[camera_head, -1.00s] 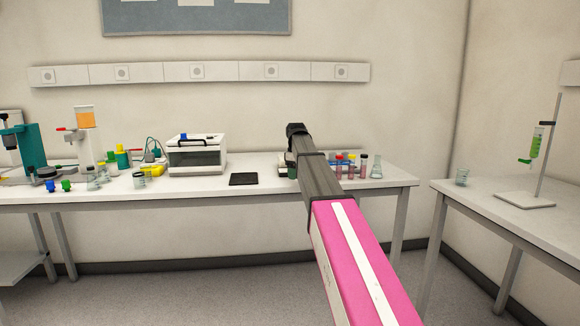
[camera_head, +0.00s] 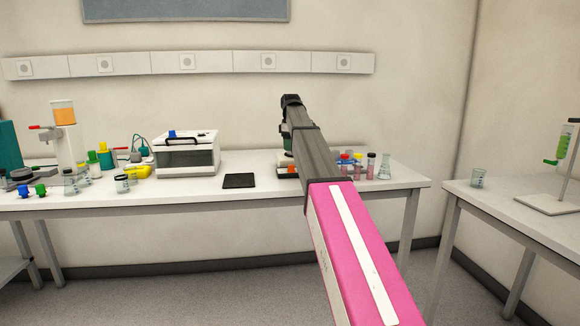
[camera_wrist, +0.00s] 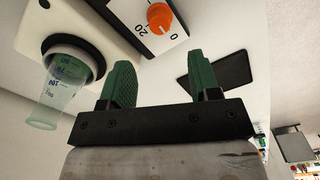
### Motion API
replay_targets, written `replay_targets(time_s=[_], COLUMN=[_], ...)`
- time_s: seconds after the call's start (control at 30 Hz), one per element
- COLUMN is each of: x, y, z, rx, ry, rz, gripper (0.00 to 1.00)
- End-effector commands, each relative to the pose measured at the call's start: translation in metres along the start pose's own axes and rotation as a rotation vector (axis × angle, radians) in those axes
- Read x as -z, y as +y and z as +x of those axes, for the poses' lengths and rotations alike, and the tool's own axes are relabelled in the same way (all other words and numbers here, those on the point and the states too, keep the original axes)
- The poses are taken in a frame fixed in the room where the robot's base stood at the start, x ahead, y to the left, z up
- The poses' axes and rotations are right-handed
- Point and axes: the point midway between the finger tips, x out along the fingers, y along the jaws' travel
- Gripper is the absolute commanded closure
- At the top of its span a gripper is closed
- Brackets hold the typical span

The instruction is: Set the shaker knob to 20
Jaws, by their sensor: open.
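The orange shaker knob (camera_wrist: 159,17) is at the top of the wrist view, on a white control panel with a black border. The marks 20 and 0 show beside it; I cannot tell exactly which mark it points to. My gripper (camera_wrist: 161,78) is open and empty, its two green fingers spread apart. The knob lies beyond the fingertips, between them in the picture and apart from them. In the head view the shaker is mostly hidden behind my arm; a small orange patch (camera_head: 290,171) shows by its lower edge.
A black pad (camera_head: 239,181) lies flat on the bench. A white box device (camera_head: 188,155) stands left of it. Capped tubes (camera_head: 358,165) and a flask (camera_head: 385,167) stand right of my arm.

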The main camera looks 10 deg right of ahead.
Motion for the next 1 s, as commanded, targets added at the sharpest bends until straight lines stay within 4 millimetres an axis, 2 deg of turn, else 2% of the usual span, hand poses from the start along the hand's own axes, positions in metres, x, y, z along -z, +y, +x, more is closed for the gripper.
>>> replay_targets(time_s=[0.3, 0.5, 0.7, 0.97, 1.0], x=[-0.001, 0.000, 0.000, 0.000, 0.000], y=[-0.001, -0.001, 0.000, 0.000, 0.000], z=[0.057, 0.084, 0.094, 0.095, 0.095], rx=[0.001, 0.000, 0.000, -0.001, -0.001], ry=[-0.001, 0.000, 0.000, 0.000, 0.000], rz=[0.000, 0.001, 0.001, 0.001, 0.001], gripper=[0.43, 0.43, 0.43, 0.43, 0.50])
